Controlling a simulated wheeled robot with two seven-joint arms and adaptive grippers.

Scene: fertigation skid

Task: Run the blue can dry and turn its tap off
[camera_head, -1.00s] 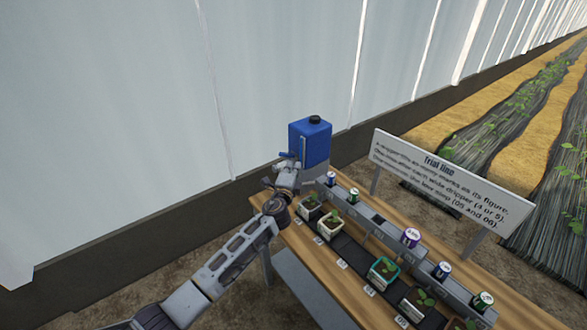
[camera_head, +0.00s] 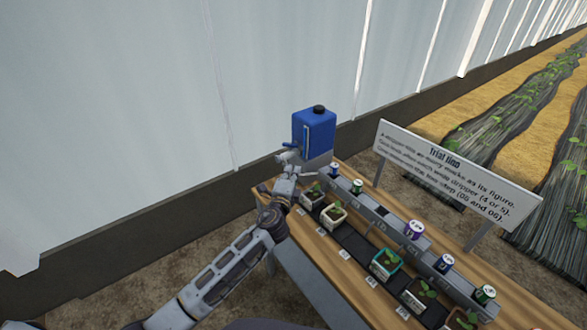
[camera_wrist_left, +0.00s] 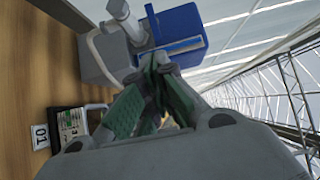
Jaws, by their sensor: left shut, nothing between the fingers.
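The blue can (camera_head: 314,135) with a dark cap stands on a grey stand at the far left end of the bench. Its grey tap (camera_head: 287,157) sticks out low on its left side, with a small blue lever piece above it. My left gripper (camera_head: 292,169) is just below the tap, shut and empty. In the left wrist view its green-padded fingers (camera_wrist_left: 161,70) point at the blue can (camera_wrist_left: 181,32), close beside the grey tap pipe (camera_wrist_left: 125,18). I cannot tell whether they touch it. The water level is unclear. My right gripper is out of view.
The wooden bench (camera_head: 330,280) carries a row of potted seedlings, including a teal pot (camera_head: 386,264), and a grey rail (camera_head: 385,226) with small labelled cans. A white sign (camera_head: 455,173) stands behind. A pale wall rises on the left.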

